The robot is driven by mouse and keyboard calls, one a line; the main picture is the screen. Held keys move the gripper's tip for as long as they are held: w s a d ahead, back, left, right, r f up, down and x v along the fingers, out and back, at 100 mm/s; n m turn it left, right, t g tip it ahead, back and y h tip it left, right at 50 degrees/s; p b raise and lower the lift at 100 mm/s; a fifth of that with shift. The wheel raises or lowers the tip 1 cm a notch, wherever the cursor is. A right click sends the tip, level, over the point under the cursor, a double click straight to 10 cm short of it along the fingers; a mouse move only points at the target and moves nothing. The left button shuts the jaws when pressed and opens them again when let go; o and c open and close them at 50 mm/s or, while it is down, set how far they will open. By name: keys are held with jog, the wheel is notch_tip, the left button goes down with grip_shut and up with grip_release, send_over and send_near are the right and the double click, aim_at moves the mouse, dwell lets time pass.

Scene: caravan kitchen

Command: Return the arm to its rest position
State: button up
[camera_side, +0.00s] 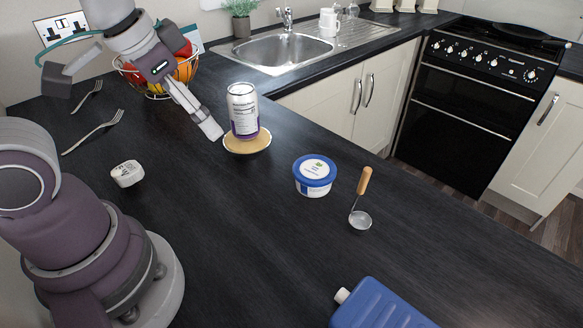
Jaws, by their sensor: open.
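My gripper (145,118) is at the upper left, above the dark worktop, with its fingers spread wide and nothing between them. Its right fingertip points down beside a silver and purple can (243,112), and a small gap shows between them. The can stands upright on a small round tan dish (247,148) with a pale rim. The arm's own base stands at the lower left of the view.
A wire fruit basket (157,93) stands behind my gripper. Two forks (92,133) and a small white container (127,174) lie left. A blue-lidded tub (314,175), a ladle (360,217) and a blue bottle (378,306) are right. The centre front worktop is clear.

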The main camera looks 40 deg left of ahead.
jog(key=shift+s+d+r+n+t, duration=0.25)
jog(key=shift+s+r+n+t, duration=0.3)
jog(key=shift+s, duration=0.2)
